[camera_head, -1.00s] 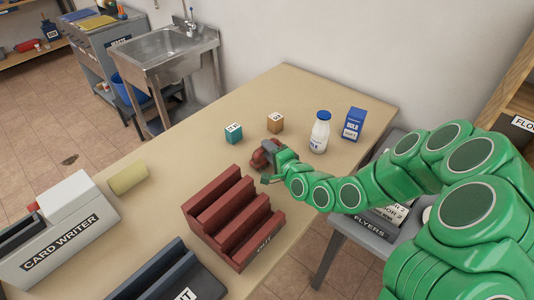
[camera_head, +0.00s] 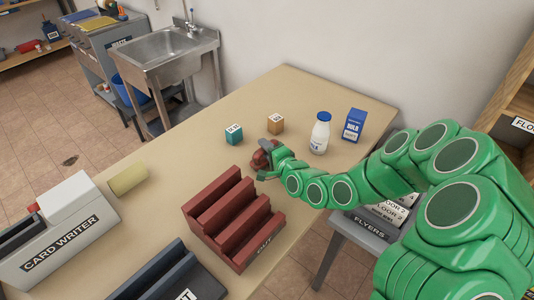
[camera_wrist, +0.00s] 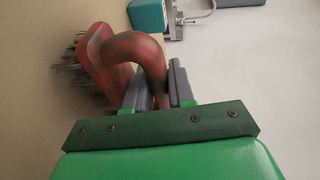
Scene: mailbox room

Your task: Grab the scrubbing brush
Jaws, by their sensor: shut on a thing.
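The scrubbing brush (camera_wrist: 105,55) is red with a curved handle and dark bristles, which point left in the wrist view. My gripper (camera_wrist: 160,85) is shut on the handle, with one grey finger on each side of it. In the head view the brush (camera_head: 262,155) shows small at the end of my green arm, behind the red stepped rack. My gripper (camera_head: 270,161) partly hides it there. I cannot tell whether the brush touches the table.
A white bottle (camera_head: 320,133) and a blue box (camera_head: 354,125) stand to the right. The red rack (camera_head: 235,220) is in front. The table's back left is clear.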

